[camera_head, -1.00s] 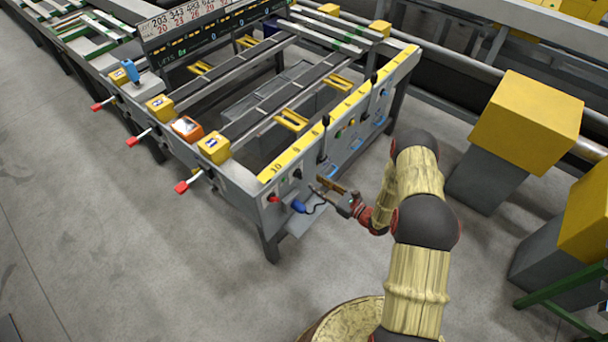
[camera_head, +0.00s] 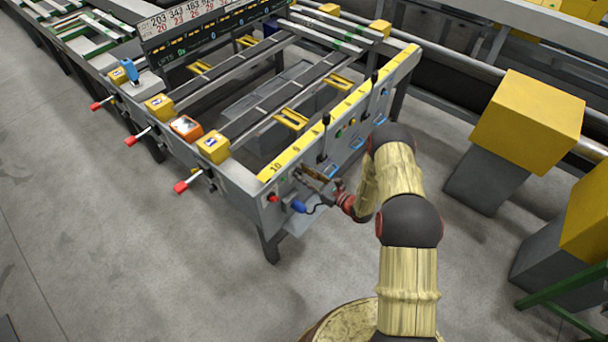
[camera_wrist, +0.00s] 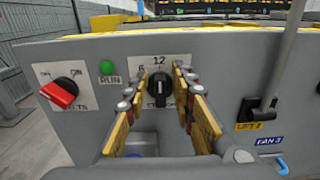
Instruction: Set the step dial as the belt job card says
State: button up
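The step dial (camera_wrist: 159,90) is a black knob on a white plate in the wrist view. It looks roughly upright, below the printed 12; a 6 shows to its left, and the plate's lower lettering is partly hidden. My gripper (camera_wrist: 160,82) is open, its yellow-padded fingers on either side of the knob, with gaps visible. Contact cannot be told. In the head view my gripper (camera_head: 318,184) is at the near end of the machine's front panel. I cannot make out which board is the belt job card.
A red BELTS switch (camera_wrist: 62,92) and a green RUN light (camera_wrist: 107,67) are left of the dial. A black lift lever (camera_wrist: 262,104) stands to its right. A blue-handled item (camera_head: 298,206) lies on the shelf below. A number board (camera_head: 190,17) stands behind.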

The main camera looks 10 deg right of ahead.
grip_shut()
dwell(0.5)
jog(key=shift+w+d+f+m+b, duration=0.1)
jog(key=shift+w+d+m+b, duration=0.1)
jog(key=shift+m, duration=1.25)
jog(key=shift+w+d+f+m+b, duration=0.15)
jog(key=shift+m+b, duration=0.1)
jog(key=shift+m, duration=1.25)
jog(key=shift+w+d+m+b, duration=0.1)
jog(key=shift+d+m+b, duration=0.1)
jog(key=shift+m, duration=1.25)
jog(key=shift+o, duration=0.8)
grip_release()
jog(key=shift+o, duration=0.3)
